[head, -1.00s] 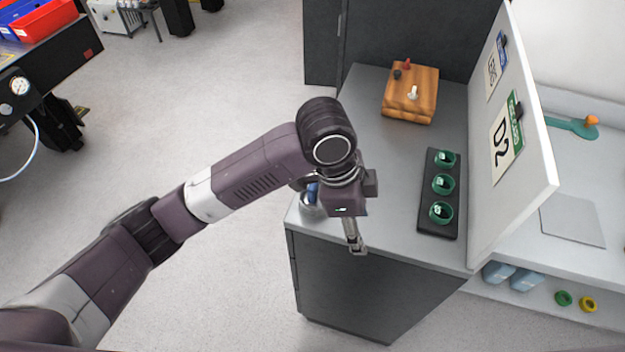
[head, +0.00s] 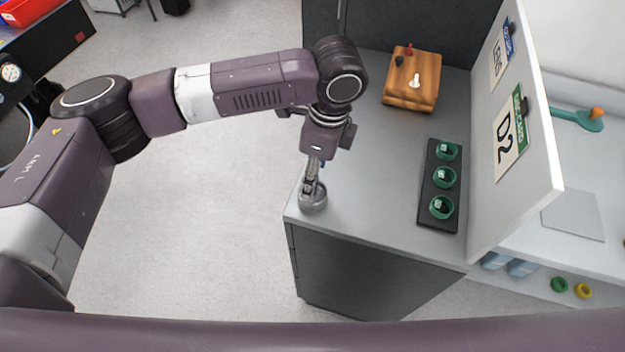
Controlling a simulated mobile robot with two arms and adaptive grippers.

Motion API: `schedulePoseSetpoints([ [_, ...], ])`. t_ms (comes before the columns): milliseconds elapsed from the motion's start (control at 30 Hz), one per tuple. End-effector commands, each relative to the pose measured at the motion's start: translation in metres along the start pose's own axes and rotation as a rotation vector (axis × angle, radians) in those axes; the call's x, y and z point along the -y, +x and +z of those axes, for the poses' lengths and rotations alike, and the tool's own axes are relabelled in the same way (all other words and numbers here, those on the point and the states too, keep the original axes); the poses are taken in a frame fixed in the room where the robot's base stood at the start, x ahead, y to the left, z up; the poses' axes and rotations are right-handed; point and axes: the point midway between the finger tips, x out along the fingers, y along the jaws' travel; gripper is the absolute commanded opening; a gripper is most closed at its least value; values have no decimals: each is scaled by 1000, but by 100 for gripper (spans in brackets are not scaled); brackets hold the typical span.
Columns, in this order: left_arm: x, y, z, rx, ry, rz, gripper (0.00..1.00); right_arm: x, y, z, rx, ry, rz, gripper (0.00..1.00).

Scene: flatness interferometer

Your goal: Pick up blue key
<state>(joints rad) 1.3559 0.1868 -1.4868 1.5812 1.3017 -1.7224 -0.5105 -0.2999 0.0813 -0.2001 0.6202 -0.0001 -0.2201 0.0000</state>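My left gripper (head: 311,187) points down at a small round grey metal holder (head: 313,204) on the front left corner of the grey cabinet top (head: 375,205). Its fingertips overlap the holder in the picture; whether they touch anything is not clear. A small sliver of blue (head: 322,163), perhaps part of the blue key, shows beside the fingers. The rest of the key is not visible, and I cannot tell whether the fingers hold it. My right gripper is not in view.
A wooden block (head: 410,91) with red, black and white pegs stands at the back. A black rack (head: 438,218) with green ringed cups lies to the right, before a white upright panel (head: 543,175) labelled D2. The cabinet top between them is clear.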

Motion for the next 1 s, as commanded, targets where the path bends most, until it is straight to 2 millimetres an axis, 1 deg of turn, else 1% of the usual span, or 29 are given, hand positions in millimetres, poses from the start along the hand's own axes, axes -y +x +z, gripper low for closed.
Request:
schedulePoseSetpoints([
  [33, 0, 5, 3, 2, -2, 3, 52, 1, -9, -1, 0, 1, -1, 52],
  [100, 0, 16, 2, 0, -1, 3, 52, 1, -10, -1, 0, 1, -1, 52],
  [200, 1, 26, 2, 0, -1, 0, 52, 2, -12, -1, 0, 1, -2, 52],
  [300, 1, 30, 2, 0, -1, -1, 52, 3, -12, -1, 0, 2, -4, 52],
  [467, 1, 30, 1, 0, -1, -1, 52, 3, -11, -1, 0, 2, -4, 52],
  [567, 1, 30, 1, 0, -1, -1, 42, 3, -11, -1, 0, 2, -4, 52],
  [900, 1, 30, 1, -1, -1, -2, 5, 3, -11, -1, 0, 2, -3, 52],
  [933, 1, 30, 1, -1, -1, -2, 3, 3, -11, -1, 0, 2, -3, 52],
  [1000, 1, 30, 1, -1, 0, -2, 3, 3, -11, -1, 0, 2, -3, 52],
])
